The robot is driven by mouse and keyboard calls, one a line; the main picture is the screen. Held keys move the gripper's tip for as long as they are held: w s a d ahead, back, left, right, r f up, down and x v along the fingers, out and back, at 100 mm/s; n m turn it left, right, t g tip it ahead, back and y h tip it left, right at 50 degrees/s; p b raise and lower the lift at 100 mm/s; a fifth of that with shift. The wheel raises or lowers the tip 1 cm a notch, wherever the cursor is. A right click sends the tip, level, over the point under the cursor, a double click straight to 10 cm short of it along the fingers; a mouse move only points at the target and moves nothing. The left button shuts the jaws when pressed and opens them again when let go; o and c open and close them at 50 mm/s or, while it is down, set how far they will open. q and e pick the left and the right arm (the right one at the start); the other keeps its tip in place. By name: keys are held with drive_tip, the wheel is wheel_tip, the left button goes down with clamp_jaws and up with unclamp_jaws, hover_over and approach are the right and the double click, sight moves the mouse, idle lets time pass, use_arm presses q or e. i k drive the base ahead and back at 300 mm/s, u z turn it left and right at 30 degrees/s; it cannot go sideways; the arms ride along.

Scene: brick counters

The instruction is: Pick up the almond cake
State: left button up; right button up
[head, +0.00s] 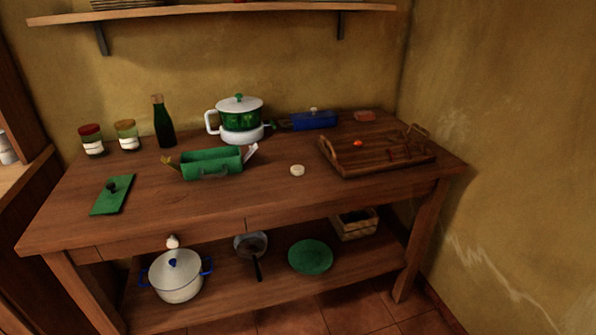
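A small round cream-coloured piece (297,170) lies alone on the wooden table (255,205), right of the middle. It may be the almond cake, but it is too small to be sure. A small reddish-brown block (365,116) lies at the back right of the table, and I cannot tell what it is. Neither of my grippers shows in the head view.
A wooden tray (345,170) with handles stands right, with a small orange item on it. A green caddy (205,163), a white-and-green pot (240,115), a blue box (315,121), a bottle (163,125) and two jars stand around. The table's front middle is clear.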

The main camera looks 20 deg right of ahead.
sight(297, 169)
drive_tip(key=z, duration=0.55)
drive_tip(key=i, duration=1.3)
drive_tip(key=u, duration=0.5)
